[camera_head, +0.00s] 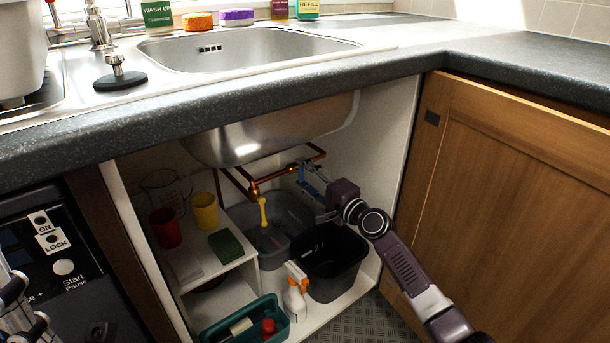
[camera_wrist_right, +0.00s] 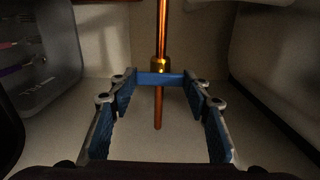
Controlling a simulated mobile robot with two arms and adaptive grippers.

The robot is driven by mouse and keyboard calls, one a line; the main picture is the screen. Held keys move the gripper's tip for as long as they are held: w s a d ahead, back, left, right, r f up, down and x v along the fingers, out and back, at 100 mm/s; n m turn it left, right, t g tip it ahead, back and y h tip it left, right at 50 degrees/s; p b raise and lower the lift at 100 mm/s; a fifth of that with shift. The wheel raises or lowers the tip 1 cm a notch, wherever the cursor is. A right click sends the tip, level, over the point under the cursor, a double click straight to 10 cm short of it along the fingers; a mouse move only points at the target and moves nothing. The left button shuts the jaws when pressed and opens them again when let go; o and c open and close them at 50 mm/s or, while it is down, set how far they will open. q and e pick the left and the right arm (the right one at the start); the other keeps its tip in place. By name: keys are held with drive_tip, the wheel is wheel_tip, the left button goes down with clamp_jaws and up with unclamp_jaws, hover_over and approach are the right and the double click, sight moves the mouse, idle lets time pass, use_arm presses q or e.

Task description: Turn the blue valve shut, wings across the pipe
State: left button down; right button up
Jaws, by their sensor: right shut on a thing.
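The blue valve is in the right wrist view, where its blue wing bar (camera_wrist_right: 160,78) lies crosswise to the copper pipe (camera_wrist_right: 162,30), just below a brass fitting (camera_wrist_right: 160,65). My right gripper (camera_wrist_right: 160,83) has its two blue-padded fingertips at the ends of this bar, shut on it. In the head view my right gripper (camera_head: 312,188) reaches under the sink to the copper pipework (camera_head: 284,170); the valve is small and partly covered there. Part of my left gripper (camera_head: 18,300) shows at the left edge; its jaws are unclear.
A yellow-handled valve (camera_head: 263,212) hangs left of my right gripper. A shelf (camera_head: 240,258) holds cups. The sink bowl (camera_head: 265,135) hangs above; a cabinet door (camera_head: 510,190) is right.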

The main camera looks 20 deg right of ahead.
drive_tip(key=o, duration=1)
drive_tip(key=shift+d, duration=0.1)
drive_tip(key=shift+o, duration=0.8)
drive_tip(key=v, duration=1.2)
